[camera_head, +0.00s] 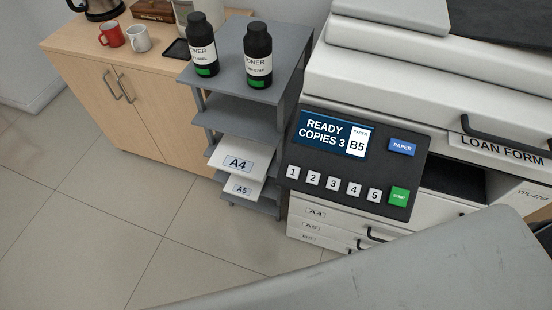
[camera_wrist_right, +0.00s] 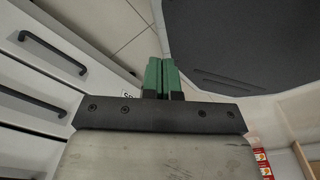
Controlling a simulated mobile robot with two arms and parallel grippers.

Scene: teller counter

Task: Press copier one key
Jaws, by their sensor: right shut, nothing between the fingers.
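The copier (camera_head: 400,75) stands at the right of the head view. Its dark control panel (camera_head: 345,205) faces me. The one key (camera_head: 292,172) is the leftmost of a row of white number keys, and nothing covers it. The display (camera_head: 322,132) reads READY, COPIES 3, PAPER B5. A blue PAPER key (camera_head: 402,147) and a green START key (camera_head: 399,196) sit at the panel's right side. My right gripper (camera_wrist_right: 161,62) shows only in the wrist view, with its green fingers shut and empty, beside white drawers. My left gripper is not in view.
A grey shelf rack (camera_head: 235,75) with two toner bottles and paper trays stands left of the copier. A wooden cabinet (camera_head: 85,60) with mugs is farther left. A large grey surface crosses the bottom right of the head view. White drawers (camera_wrist_right: 40,85) fill the wrist view's left.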

